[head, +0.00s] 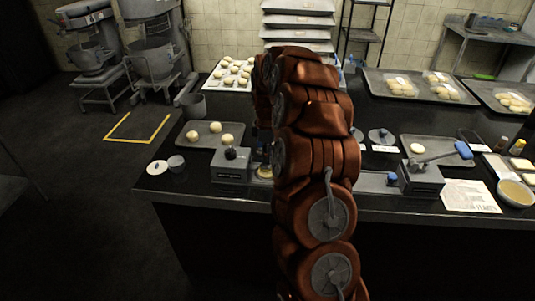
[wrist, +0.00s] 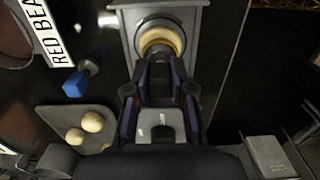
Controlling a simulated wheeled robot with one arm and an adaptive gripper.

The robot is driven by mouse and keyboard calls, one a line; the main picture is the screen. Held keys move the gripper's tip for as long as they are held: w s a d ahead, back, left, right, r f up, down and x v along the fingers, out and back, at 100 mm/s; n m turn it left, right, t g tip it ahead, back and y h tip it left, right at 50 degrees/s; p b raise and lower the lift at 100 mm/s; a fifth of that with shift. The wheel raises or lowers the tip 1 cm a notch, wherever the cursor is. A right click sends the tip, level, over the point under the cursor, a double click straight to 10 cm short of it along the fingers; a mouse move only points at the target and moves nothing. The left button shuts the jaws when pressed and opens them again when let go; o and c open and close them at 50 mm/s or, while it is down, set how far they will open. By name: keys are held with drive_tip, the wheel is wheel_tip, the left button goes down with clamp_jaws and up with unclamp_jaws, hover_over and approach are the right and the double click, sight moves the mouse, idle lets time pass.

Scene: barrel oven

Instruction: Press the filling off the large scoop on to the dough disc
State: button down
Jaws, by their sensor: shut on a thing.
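My gripper (wrist: 159,78) is shut, with its fingertips close to a pale yellow round disc (wrist: 160,40), likely the dough disc. The disc has a grey rim and lies over a grey flat stand (wrist: 127,22). What I take for the large scoop is between the fingers, but its shape is mostly hidden and no filling can be made out on it.
A grey box (head: 230,170) with a dark round lump stands left of my arm. A blue-handled tool (head: 459,150) lies over another grey box (head: 421,180) at right. Trays with dough balls (head: 211,135) are on the counter. A label (wrist: 55,35) reads "RED BEA".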

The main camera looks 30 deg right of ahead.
drive_tip(key=shift+f+b, duration=0.45)
drive_tip(key=shift+f, duration=0.25)
idle(2.5)
drive_tip(key=shift+r, duration=0.1)
drive_tip(key=shift+r+p, duration=0.35)
drive_tip(key=shift+r, duration=3.2)
